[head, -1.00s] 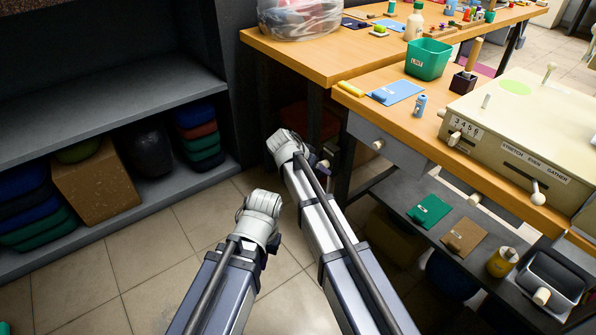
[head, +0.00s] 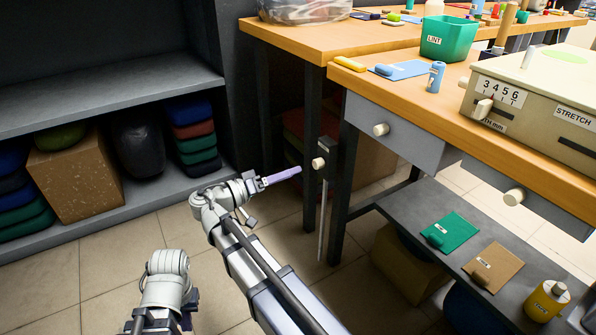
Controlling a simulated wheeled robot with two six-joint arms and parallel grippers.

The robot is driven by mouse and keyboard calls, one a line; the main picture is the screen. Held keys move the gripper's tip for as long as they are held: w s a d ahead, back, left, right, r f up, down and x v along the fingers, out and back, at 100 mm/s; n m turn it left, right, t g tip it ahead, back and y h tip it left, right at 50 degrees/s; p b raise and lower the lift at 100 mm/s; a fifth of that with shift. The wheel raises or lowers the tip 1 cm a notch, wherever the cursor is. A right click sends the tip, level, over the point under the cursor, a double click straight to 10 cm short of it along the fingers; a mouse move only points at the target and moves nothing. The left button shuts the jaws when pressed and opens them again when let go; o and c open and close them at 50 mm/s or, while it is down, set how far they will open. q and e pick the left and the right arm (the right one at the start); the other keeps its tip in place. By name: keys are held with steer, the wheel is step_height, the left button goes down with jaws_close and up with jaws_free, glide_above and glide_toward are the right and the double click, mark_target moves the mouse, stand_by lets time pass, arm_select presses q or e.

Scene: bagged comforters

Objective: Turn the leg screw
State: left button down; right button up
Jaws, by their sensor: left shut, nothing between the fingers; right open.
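The leg screw's cream knob (head: 318,163) sticks out from a dark bracket on the workbench leg (head: 340,195), with a thin metal rod hanging below it. My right gripper (head: 290,173) points its purple fingers toward the knob from the left, with a small gap between the tips and the knob. It is open and empty, though its fingers overlap edge-on in this view. My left gripper (head: 190,305) is low at the bottom left, shut and empty, well away from the screw. Its fingertips are mostly hidden behind its wrist.
A grey drawer with a cream knob (head: 381,129) sits under the bench top, right of the screw. A lower grey shelf (head: 455,210) holds green and brown cloths and a yellow bottle (head: 546,300). Shelving (head: 110,92) with folded bundles stands left. The tiled floor between is open.

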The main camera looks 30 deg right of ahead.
mark_target(314, 164)
steer(key=shift+w+d, duration=0.15)
steer(key=shift+d, duration=1.8)
steer(key=shift+w+d, duration=0.15)
steer(key=shift+d, duration=1.8)
steer(key=shift+c, duration=0.3)
jaws_close()
